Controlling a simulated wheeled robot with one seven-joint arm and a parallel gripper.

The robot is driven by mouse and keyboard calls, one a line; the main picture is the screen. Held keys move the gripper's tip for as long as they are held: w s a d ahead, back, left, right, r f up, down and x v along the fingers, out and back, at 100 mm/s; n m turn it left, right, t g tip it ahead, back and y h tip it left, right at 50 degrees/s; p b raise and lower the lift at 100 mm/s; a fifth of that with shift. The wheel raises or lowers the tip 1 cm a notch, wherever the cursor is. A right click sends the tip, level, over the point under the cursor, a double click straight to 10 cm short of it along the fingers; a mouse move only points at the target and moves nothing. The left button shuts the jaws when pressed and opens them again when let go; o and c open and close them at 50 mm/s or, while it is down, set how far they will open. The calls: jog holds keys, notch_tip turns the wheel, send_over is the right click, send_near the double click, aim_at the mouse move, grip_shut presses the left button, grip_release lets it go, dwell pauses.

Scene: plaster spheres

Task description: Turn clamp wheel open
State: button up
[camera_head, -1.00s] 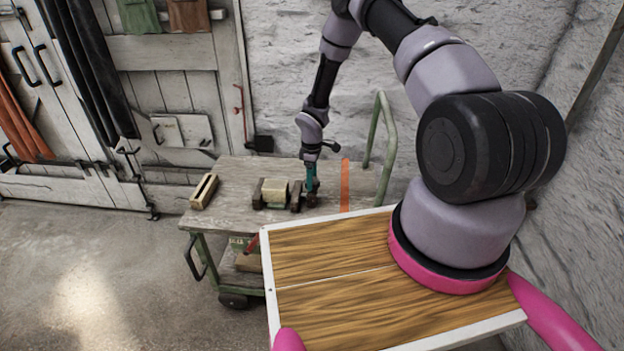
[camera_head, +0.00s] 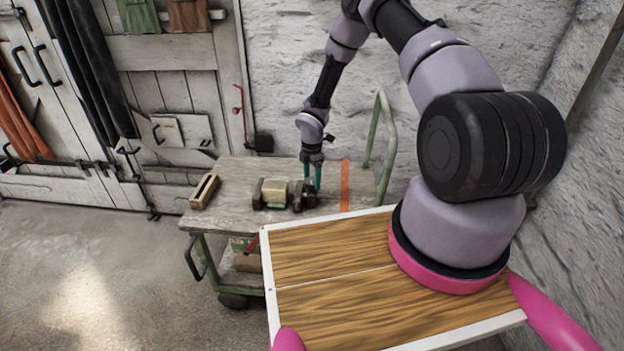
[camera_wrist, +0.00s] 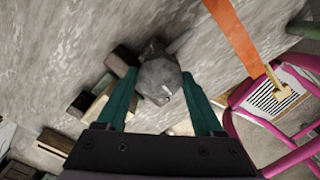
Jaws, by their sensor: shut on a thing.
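The clamp (camera_head: 258,194) sits on the cart top with a pale block (camera_head: 275,192) between its dark jaws. Its dark grey wheel (camera_head: 309,198) is at the clamp's right end, partly hidden by the fingers. My gripper (camera_head: 311,186) points down over the wheel. In the wrist view my gripper (camera_wrist: 161,78) has its teal fingers on either side of the rounded grey wheel (camera_wrist: 158,77), shut on it. The fingertips' contact is partly hidden.
The wooden cart top (camera_head: 235,175) has a green handle (camera_head: 375,135) at the right. A slotted wooden block (camera_head: 204,191) lies at its left end. An orange strip (camera_head: 345,185) crosses the top right of the wheel. A white wall stands close behind.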

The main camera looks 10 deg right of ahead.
aim_at(312, 179)
jog(key=shift+n, duration=0.6)
jog(key=o, duration=1.4)
jog(key=shift+c, duration=0.2)
notch_tip(312, 179, up, 11)
